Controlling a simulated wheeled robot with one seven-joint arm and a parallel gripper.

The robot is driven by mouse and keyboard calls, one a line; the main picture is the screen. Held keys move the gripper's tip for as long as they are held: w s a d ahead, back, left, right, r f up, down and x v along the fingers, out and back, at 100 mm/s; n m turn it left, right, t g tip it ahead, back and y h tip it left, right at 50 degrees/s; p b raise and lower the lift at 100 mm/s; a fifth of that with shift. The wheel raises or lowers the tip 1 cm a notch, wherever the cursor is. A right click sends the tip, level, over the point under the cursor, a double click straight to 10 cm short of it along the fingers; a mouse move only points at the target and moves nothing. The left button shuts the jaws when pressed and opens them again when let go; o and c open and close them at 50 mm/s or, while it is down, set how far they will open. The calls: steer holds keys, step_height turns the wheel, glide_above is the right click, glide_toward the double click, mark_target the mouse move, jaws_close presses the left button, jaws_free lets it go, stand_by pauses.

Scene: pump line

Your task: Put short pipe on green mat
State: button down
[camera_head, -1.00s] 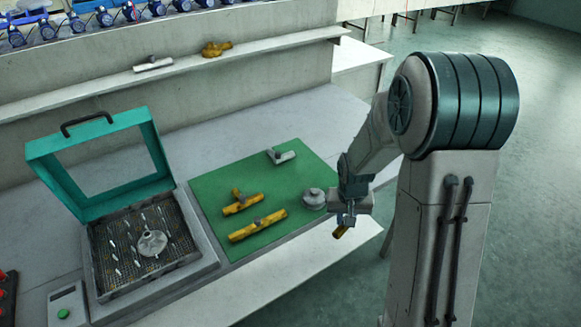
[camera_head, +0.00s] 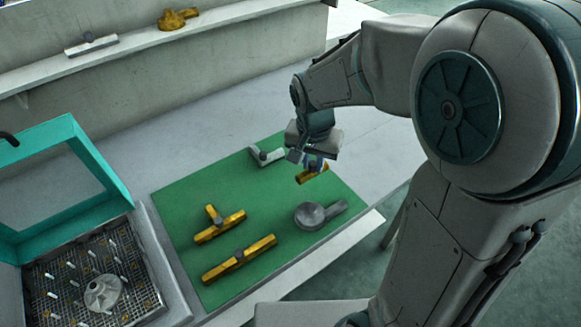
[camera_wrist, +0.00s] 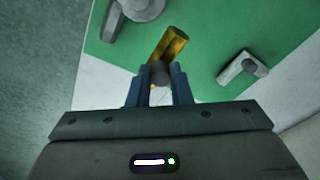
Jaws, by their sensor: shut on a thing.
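My gripper (camera_head: 314,161) is shut on a short yellow pipe (camera_head: 312,174) with a grey knob in its middle. In the wrist view the yellow pipe (camera_wrist: 172,44) juts out past the two fingers (camera_wrist: 160,90), which clasp the grey knob. The pipe is over the far right part of the green mat (camera_head: 175,205); it looks held above the mat, but the gap is hard to judge. The mat also fills much of the wrist view (camera_wrist: 205,50).
On the mat are a yellow tee (camera_head: 220,226), a longer yellow pipe (camera_head: 240,258), a grey round part with a handle (camera_head: 311,216) and a white-grey elbow (camera_head: 266,157). A teal-lidded basket (camera_head: 95,208) stands left. A shelf behind holds a white pipe (camera_head: 91,44) and a yellow fitting (camera_head: 178,18).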

steer(key=w+a+f, duration=0.4)
steer(key=w+a, duration=0.1)
steer(key=shift+f+p, duration=0.15)
steer(key=shift+p, duration=0.15)
steer(key=shift+a+f, duration=0.1)
steer(key=shift+f, duration=1.9)
steer(key=shift+f, duration=0.1)
steer(key=shift+f, duration=0.15)
steer(key=c, duration=1.3)
jaws_free()
